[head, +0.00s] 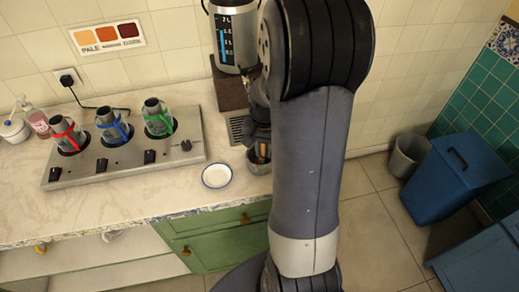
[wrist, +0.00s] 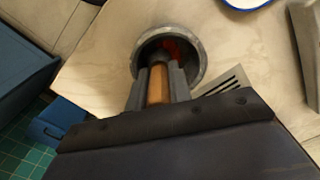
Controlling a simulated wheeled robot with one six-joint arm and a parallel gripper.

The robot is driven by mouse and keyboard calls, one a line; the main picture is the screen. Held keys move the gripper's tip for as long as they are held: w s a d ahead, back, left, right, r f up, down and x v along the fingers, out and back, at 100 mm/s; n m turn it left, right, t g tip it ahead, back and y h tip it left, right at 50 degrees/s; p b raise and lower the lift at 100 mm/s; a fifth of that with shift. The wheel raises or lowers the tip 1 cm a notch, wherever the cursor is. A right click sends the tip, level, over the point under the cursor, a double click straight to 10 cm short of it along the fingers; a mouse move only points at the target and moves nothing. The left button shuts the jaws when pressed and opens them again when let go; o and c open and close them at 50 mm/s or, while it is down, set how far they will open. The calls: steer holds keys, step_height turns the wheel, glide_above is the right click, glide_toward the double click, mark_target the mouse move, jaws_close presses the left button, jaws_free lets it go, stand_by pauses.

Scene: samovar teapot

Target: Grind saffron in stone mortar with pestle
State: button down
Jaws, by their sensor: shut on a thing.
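The grey stone mortar (wrist: 203,58) stands on the counter and shows round and open in the wrist view. Red saffron (wrist: 176,48) shows inside it. My gripper (wrist: 158,82) is shut on the pestle (wrist: 158,85), whose wooden handle lies between the fingers. The pestle's far end points into the mortar's mouth; whether it touches the bottom is hidden. In the head view the mortar (head: 255,163) is at the counter's right end, partly covered by my gripper (head: 260,148) and arm.
A white blue-rimmed saucer (head: 217,176) sits left of the mortar. A samovar (head: 231,40) stands behind on a dark base. A slotted drain (head: 237,130) is beside the mortar. A blue bin (head: 450,175) is on the floor right.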

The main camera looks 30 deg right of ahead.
steer(key=shift+w+a, duration=0.3)
steer(key=shift+w, duration=0.55)
steer(key=shift+s+a, duration=0.6)
steer(key=shift+s, duration=0.15)
steer(key=shift+s+d, duration=0.1)
steer(key=shift+d, duration=0.85)
steer(key=shift+w+a, duration=0.35)
steer(key=shift+w, duration=0.55)
steer(key=shift+r, duration=0.15)
steer(key=shift+s+r+p, duration=0.2)
steer(key=shift+r+p, duration=0.95)
steer(key=shift+r, duration=0.25)
steer(key=shift+s+r+p, duration=0.15)
steer(key=shift+r+p, duration=0.95)
steer(key=shift+r, duration=0.3)
steer(key=shift+s+r+p, duration=0.2)
steer(key=shift+r+p, duration=0.95)
steer(key=shift+r, duration=0.25)
steer(key=shift+a+f, duration=0.1)
